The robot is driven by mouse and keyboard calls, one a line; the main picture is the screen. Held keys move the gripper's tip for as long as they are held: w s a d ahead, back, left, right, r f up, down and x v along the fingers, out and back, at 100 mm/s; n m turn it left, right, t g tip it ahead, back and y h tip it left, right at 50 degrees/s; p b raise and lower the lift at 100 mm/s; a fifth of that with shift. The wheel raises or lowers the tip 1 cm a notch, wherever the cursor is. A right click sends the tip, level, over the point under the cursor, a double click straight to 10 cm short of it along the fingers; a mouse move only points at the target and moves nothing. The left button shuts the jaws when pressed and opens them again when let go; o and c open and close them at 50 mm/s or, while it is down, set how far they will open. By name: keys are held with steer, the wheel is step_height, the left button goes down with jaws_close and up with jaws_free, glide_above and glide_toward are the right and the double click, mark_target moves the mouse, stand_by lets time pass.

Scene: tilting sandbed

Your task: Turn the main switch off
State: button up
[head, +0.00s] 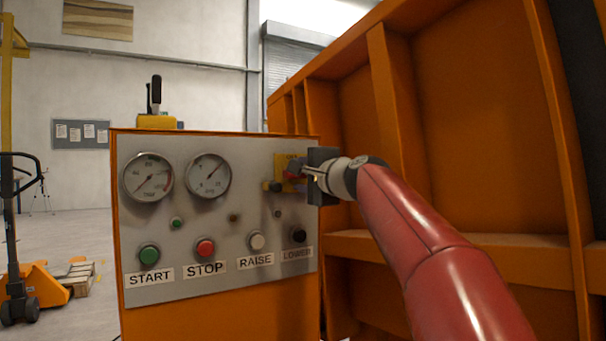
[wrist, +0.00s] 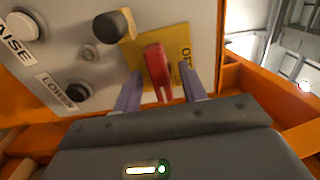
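The main switch is a red handle (wrist: 157,70) on a yellow plate (wrist: 178,45) at the upper right of the grey control panel. In the head view the yellow plate (head: 281,160) is partly hidden by my gripper (head: 293,176). In the wrist view my gripper (wrist: 160,92) has its two fingers apart, one on each side of the red handle. Gaps show between the fingers and the handle. Part of the plate's lettering shows, but I cannot read it fully.
The panel (head: 215,225) carries two gauges, a green START button (head: 149,255), a red STOP button (head: 206,248), a RAISE button (head: 257,240) and a black LOWER button (head: 298,235). A dark knob (wrist: 112,26) sits close to the switch. The orange ribbed bed wall (head: 450,150) stands right of the panel.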

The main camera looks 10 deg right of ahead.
steer(key=c, duration=0.8)
steer(key=shift+c, duration=0.2)
steer(key=shift+f+n+b, duration=0.1)
steer(key=shift+n+b, duration=0.2)
steer(key=shift+n, duration=0.1)
steer(key=n+b, duration=0.2)
steer(key=n, duration=0.1)
steer(key=shift+f+n, duration=0.1)
steer(key=shift+n, duration=0.3)
steer(key=n+b, duration=0.2)
steer(key=n, duration=0.2)
steer(key=shift+n, duration=0.3)
steer(key=n+b, duration=0.1)
steer(key=n, duration=0.3)
jaws_close()
steer(key=n+b, duration=0.1)
steer(key=n, duration=0.3)
steer(key=shift+r+n, duration=0.2)
steer(key=shift+n, duration=0.3)
